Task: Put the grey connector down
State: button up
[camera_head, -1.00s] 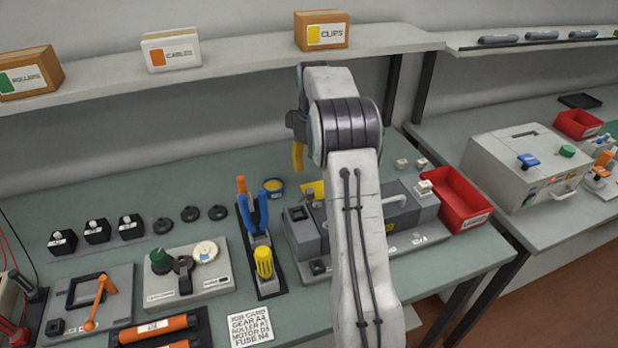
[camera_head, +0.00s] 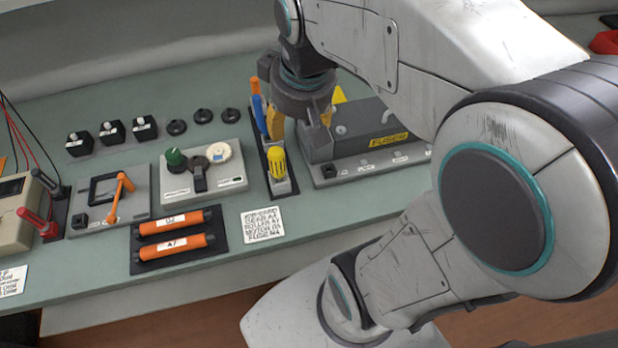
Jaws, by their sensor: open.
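My gripper (camera_head: 301,120) points down with its yellow-orange fingers apart, at the left end of the dark grey fuser unit (camera_head: 372,127). Nothing shows held between the fingers. I cannot make out a grey connector for certain; the gripper and arm hide part of the fuser unit.
A tool rack (camera_head: 281,188) with a yellow-handled screwdriver (camera_head: 278,163) stands just left. Further left are a gear plate (camera_head: 228,184), a plate with an orange lever (camera_head: 118,197) and orange rollers (camera_head: 170,222). A job card (camera_head: 262,225) lies in front. My arm covers the right side.

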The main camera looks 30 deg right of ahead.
jog(key=s+a+f, duration=0.3)
jog(key=s, duration=0.6)
jog(key=shift+f, duration=0.35)
